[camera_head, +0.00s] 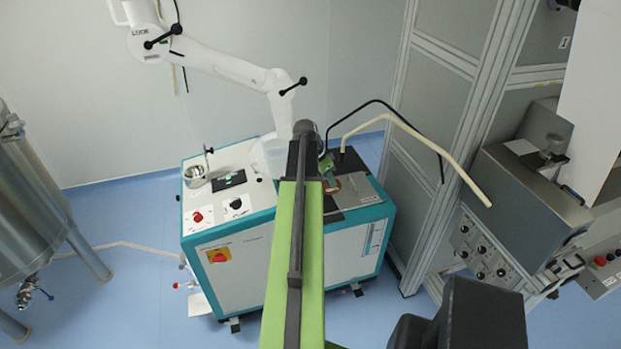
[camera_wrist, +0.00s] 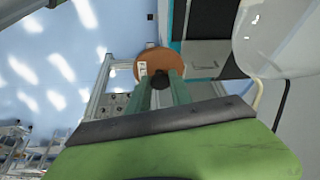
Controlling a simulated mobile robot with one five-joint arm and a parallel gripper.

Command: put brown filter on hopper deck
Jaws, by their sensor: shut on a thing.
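The brown filter (camera_wrist: 150,62), a round disc with a small white label, is between the green fingertips of my gripper (camera_wrist: 160,78) in the wrist view. My gripper is shut on it. In the head view my green arm hides most of the gripper, and a small brown piece (camera_head: 333,186) shows just right of the arm, over the machine's right top. The machine's grey right top plate (camera_head: 360,191) may be the hopper deck, but I cannot tell for sure. I cannot tell whether the filter touches any surface.
The white teal-edged machine (camera_head: 255,275) stands on blue floor. A metal cup (camera_head: 195,175) sits on its left top. A white arm (camera_head: 225,66) reaches over from behind. A cream pipe (camera_head: 440,150) and black cable rise at the right. A steel tank (camera_head: 35,200) stands far left.

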